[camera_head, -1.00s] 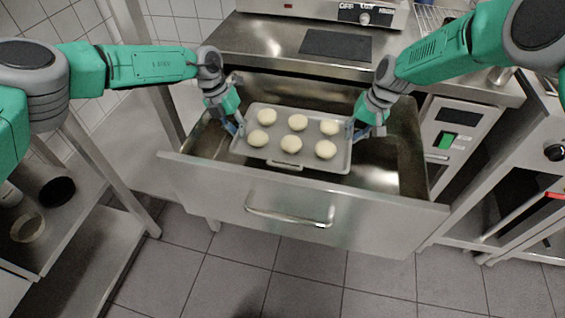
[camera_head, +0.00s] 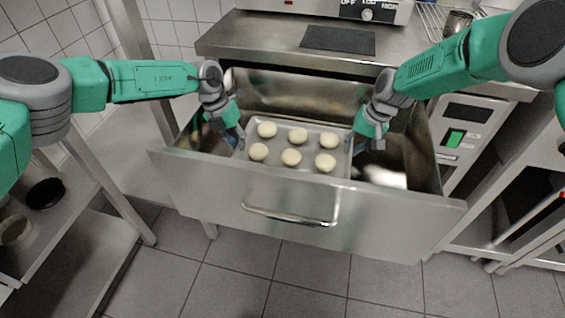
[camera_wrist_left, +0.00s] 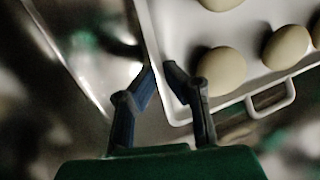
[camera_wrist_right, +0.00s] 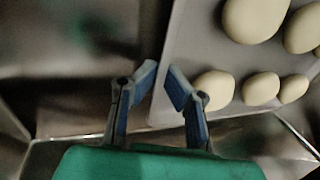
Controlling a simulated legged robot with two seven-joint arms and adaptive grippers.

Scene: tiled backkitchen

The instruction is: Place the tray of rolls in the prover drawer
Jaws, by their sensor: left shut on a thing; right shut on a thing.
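The light grey tray (camera_head: 308,130) with several pale round rolls (camera_head: 298,136) is inside the open prover drawer (camera_head: 300,200), below its rim. The drawer front hides the tray's near edge. My left gripper (camera_head: 236,136) is shut on the tray's left edge; the left wrist view shows its fingers (camera_wrist_left: 163,82) on either side of the tray wall. My right gripper (camera_head: 356,138) is shut on the tray's right edge; its fingers also show in the right wrist view (camera_wrist_right: 160,82). Whether the tray touches the drawer floor cannot be told.
A steel counter (camera_head: 260,40) with a black mat (camera_head: 338,40) lies above and behind the drawer. A panel with a green switch (camera_head: 453,138) stands at the right. A shelf rack (camera_head: 75,235) is at the left. Free drawer space shows right of the tray.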

